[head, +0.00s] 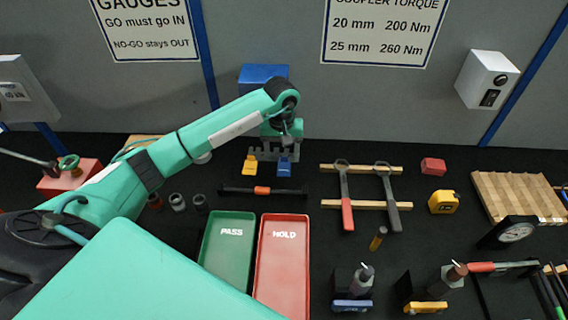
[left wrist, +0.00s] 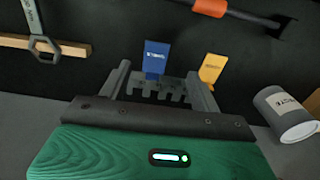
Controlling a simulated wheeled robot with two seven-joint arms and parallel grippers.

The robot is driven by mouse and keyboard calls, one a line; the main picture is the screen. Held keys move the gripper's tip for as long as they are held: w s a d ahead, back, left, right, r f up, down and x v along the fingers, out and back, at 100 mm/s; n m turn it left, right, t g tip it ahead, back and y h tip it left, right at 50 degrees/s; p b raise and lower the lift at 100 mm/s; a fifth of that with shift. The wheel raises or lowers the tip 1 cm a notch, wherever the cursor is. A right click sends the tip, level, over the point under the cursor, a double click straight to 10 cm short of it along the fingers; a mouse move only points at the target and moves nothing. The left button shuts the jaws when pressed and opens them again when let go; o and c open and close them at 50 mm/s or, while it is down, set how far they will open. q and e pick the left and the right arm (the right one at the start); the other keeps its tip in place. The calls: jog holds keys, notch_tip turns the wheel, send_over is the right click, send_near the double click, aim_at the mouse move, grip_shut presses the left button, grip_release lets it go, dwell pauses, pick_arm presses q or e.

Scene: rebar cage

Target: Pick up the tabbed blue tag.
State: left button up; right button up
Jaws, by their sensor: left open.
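The blue tag (head: 284,168) stands at the back of the black table, just right of a yellow tag (head: 250,165). In the left wrist view the blue tag (left wrist: 157,58) shows a small label, with the yellow tag (left wrist: 212,68) to its right. My left gripper (head: 274,153) is over the back of the table, close by both tags. Its grey fingers (left wrist: 160,82) are apart and hold nothing. The blue tag appears just beyond the fingers; I cannot tell whether they touch. My right gripper is not in view.
A bar with an orange middle (head: 262,190) lies in front of the tags. A green tray (head: 229,240) and a red tray (head: 283,260) are nearer. Wrenches (head: 344,190) lie on wooden strips at right.

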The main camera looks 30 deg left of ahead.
aim_at(284, 174)
pick_arm(q)
jog(key=shift+f, duration=1.1)
jog(key=shift+d+f+p, duration=0.15)
jog(key=shift+f+p, duration=0.1)
jog(key=shift+p, duration=0.3)
jog(key=f+p, duration=0.2)
jog(key=f, duration=0.1)
jog(key=shift+d+f, duration=0.15)
jog(key=shift+d, duration=0.05)
jog(key=shift+f, duration=0.6)
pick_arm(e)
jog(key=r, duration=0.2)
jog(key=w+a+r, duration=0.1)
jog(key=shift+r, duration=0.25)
pick_arm(q)
jog(key=shift+f+b, duration=0.2)
jog(key=shift+b, duration=0.1)
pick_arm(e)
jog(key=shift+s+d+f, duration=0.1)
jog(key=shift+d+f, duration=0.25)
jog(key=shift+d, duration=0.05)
pick_arm(q)
jog(key=c, duration=1)
